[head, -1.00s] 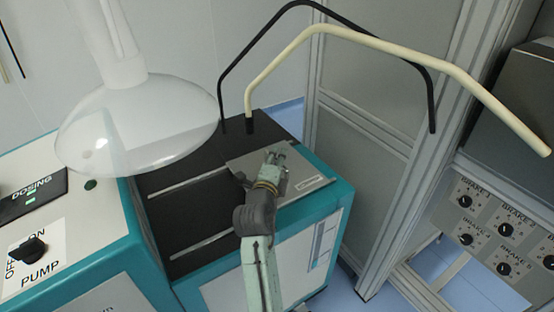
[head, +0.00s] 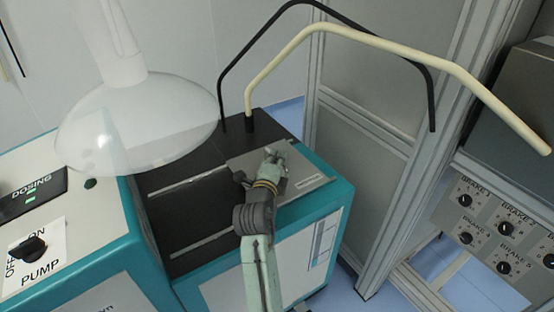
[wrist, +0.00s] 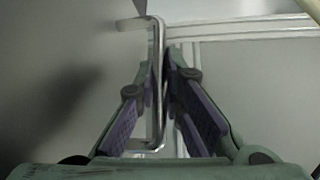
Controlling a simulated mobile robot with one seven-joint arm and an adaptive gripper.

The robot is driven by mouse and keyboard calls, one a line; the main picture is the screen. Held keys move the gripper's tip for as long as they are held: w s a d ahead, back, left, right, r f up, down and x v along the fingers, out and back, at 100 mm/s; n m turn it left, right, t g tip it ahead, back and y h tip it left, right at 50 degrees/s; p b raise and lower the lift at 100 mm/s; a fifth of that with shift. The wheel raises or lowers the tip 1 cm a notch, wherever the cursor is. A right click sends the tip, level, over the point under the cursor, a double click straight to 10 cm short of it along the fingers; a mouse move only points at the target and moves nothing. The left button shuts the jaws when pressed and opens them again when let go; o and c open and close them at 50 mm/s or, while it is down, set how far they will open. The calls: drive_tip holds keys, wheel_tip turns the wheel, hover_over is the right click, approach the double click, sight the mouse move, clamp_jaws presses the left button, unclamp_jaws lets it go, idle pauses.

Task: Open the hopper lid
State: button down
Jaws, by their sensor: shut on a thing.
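The hopper lid (head: 304,171) is a flat grey metal plate on the right part of the black machine top, and it looks closed. My gripper (head: 273,157) is over the lid, with its fingers down at the plate. In the wrist view, a thin bright metal handle (wrist: 158,45) stands between the two fingers of my gripper (wrist: 163,65). The fingers are shut on this handle. In the head view, my gripper hides most of the handle. The lid's grey surface (wrist: 60,50) fills the left of the wrist view.
Two slotted strips (head: 200,243) cross the black top (head: 170,215). A black bent bar (head: 250,45) and a cream bent bar (head: 400,50) arch behind the lid. A clear dome (head: 140,125) hangs at left. A brake panel (head: 495,220) and frame posts stand at right.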

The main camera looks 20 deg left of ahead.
drive_tip(key=s+a+b, duration=0.2)
drive_tip(key=s, duration=0.1)
drive_tip(key=shift+s+a, duration=0.25)
drive_tip(key=shift+a, duration=0.1)
drive_tip(key=c, duration=1.7)
unclamp_jaws()
drive_tip(key=s, duration=0.4)
drive_tip(key=s+d+r, duration=0.1)
drive_tip(key=s, duration=0.6)
drive_tip(key=shift+s+d+r, duration=0.3)
drive_tip(key=shift+s, duration=0.05)
